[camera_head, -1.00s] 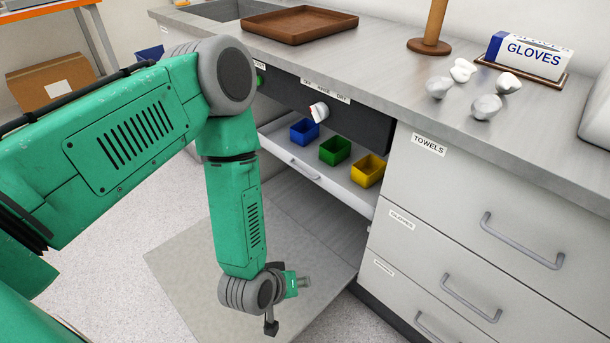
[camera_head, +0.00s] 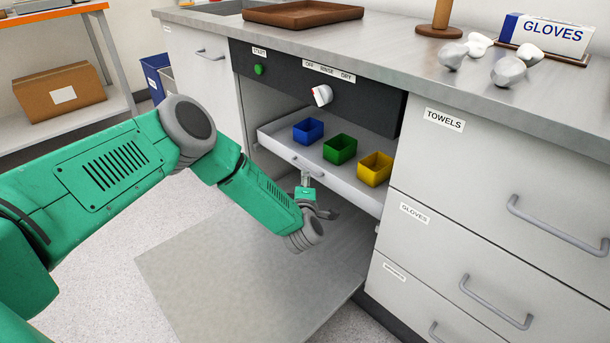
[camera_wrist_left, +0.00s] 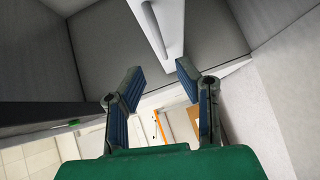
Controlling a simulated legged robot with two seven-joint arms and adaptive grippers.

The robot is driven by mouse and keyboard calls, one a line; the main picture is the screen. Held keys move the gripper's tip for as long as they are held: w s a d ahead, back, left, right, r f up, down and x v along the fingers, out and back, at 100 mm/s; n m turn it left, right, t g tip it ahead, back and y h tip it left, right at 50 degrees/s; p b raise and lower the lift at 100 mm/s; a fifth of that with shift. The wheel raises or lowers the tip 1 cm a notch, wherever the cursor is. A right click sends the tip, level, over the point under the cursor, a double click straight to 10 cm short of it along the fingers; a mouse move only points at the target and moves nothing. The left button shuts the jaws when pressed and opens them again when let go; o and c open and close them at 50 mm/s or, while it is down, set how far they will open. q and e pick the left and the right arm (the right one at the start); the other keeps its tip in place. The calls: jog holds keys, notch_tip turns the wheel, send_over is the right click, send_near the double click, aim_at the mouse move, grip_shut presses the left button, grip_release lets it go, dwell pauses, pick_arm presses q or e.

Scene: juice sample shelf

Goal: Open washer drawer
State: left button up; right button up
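The washer drawer (camera_head: 372,198) is a white tray inside the open washer, holding blue, green and yellow bins. It sits partly forward, with a grey bar handle (camera_head: 308,168) on its front. My left gripper (camera_head: 306,178) is just below the handle in the head view. In the left wrist view, my left gripper (camera_wrist_left: 160,72) is open and empty. The handle (camera_wrist_left: 153,30) shows beyond the fingertips, on the white drawer front (camera_wrist_left: 172,25), apart from the fingers. My right gripper is in neither view.
The washer door (camera_head: 225,275) is folded down flat below the drawer. A dark panel (camera_head: 285,88) with a green button and white knob is above. Drawers labelled towels and gloves (camera_head: 450,235) stand at right. The countertop (camera_head: 385,50) bears a wooden tray (camera_head: 303,14).

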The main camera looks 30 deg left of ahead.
pick_arm(q)
jog(key=b+x, duration=0.2)
jog(key=x, duration=0.5)
jog(key=shift+w+a+f+b, duration=0.15)
jog(key=shift+w+a+b, duration=0.15)
jog(key=shift+b, duration=0.1)
jog(key=shift+a, duration=0.2)
grip_shut()
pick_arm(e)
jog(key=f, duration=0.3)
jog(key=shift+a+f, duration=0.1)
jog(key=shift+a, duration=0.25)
